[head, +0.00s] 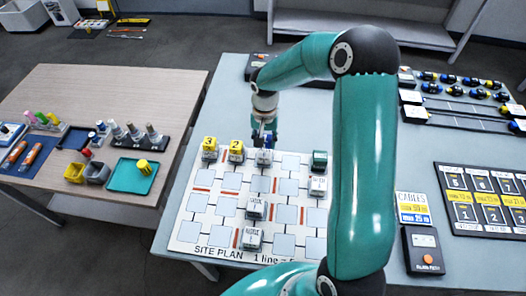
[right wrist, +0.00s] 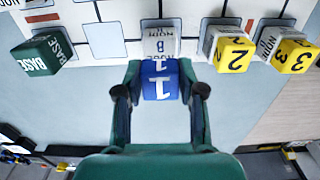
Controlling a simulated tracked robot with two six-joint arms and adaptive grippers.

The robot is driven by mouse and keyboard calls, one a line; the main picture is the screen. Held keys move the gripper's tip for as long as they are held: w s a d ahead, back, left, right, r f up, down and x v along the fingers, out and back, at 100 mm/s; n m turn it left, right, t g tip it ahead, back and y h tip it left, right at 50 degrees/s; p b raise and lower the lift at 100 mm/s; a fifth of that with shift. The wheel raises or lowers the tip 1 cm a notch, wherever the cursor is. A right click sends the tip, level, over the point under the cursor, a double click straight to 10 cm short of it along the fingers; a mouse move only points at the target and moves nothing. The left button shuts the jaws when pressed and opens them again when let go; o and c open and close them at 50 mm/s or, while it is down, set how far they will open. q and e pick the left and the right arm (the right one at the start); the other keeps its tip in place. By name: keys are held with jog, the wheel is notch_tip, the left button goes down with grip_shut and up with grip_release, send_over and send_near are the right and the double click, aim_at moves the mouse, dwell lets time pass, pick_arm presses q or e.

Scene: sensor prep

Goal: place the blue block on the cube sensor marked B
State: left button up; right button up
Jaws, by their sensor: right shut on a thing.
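My right gripper (head: 264,136) is shut on the blue block (right wrist: 161,80), which bears a white 1 in the right wrist view. The fingers (right wrist: 160,92) are on either side of it. The block is at the near edge of the white cube sensor marked B (right wrist: 160,42), partly covering it in that view; I cannot tell whether they touch. In the head view the sensor (head: 264,157) stands on the top row of the site plan, just below the gripper, and the block is mostly hidden by the gripper. My left gripper is not in view.
Yellow blocks 2 (head: 236,146) and 3 (head: 209,144) sit on sensors to the left. A green BASE block (head: 319,158) stands to the right on the site plan board (head: 190,232). Other sensors (head: 256,208) stand on the board. A black panel (head: 480,203) lies further right.

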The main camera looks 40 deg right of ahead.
aim_at(265, 154)
notch_tip(265, 154, down, 4)
jog(key=shift+f+b, duration=0.1)
jog(key=shift+b, duration=0.95)
jog(key=o, duration=1)
jog(key=shift+r, duration=0.2)
